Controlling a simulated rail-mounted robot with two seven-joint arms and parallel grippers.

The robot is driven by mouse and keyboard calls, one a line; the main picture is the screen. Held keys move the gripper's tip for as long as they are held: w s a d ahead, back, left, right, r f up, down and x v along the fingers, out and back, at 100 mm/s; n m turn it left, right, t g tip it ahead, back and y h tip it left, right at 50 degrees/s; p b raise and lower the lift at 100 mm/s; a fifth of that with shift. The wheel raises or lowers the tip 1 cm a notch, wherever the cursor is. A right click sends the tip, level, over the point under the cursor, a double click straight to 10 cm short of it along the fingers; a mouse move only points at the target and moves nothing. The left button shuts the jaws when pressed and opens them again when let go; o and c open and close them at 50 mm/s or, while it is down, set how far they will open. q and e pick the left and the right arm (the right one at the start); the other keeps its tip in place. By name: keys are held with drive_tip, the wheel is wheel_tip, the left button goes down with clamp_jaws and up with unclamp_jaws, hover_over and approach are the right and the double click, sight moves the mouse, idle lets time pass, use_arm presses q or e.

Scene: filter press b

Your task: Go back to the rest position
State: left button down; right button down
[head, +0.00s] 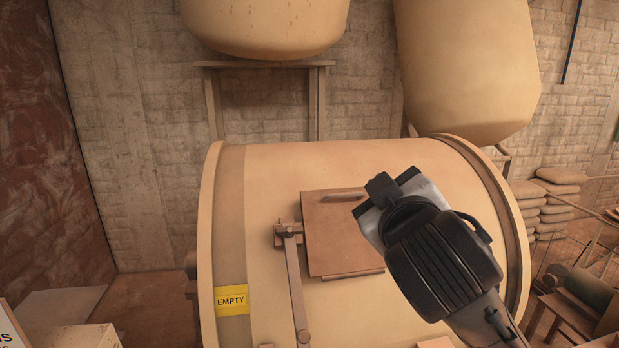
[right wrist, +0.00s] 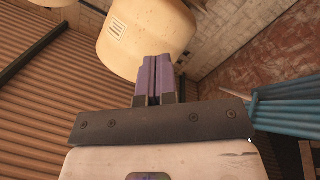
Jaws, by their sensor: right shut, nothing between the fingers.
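My right gripper (right wrist: 155,78) shows in the right wrist view with its two purple-grey fingers together and nothing between them. In the head view my right arm comes in from the lower right, and its wrist and gripper body hang in front of a large tan drum (head: 275,175). The gripper's fingers are mostly hidden there behind the wrist. A square brown hatch door (head: 330,250) on the drum is closed flat, just left of the gripper. Whether the gripper touches the drum cannot be told. My left gripper is in neither view.
A yellow EMPTY label (head: 231,301) is on the drum, beside a lever arm (head: 295,285). Two large tan tanks (head: 265,25) (head: 470,70) stand above and behind. Stacked sacks (head: 560,190) are at the right. In the wrist view blue pipes (right wrist: 285,112) are at the right.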

drive_tip(key=s+d+f+m+g, duration=0.1)
drive_tip(key=s+d+f, duration=0.2)
drive_tip(key=f, duration=0.6)
drive_tip(key=s+d+f+m+g, duration=0.2)
drive_tip(key=s+f, duration=0.2)
drive_tip(key=f, duration=0.4)
drive_tip(key=s+d+f+m+g, duration=0.1)
drive_tip(key=s+d+f, duration=0.2)
drive_tip(key=f, duration=0.6)
drive_tip(key=s+d+f+m+g+h+p, duration=0.1)
drive_tip(key=s+d+f+g, duration=0.15)
drive_tip(key=s+f, duration=0.75)
drive_tip(key=s+d+f+m+g, duration=0.15)
drive_tip(key=s+f+g, duration=0.3)
drive_tip(key=f, duration=0.85)
drive_tip(key=s+f+g, duration=0.3)
drive_tip(key=s+f, duration=0.5)
drive_tip(key=s, duration=0.5)
drive_tip(key=shift+s+a+f+g, duration=0.15)
drive_tip(key=shift+a+f+g, duration=0.15)
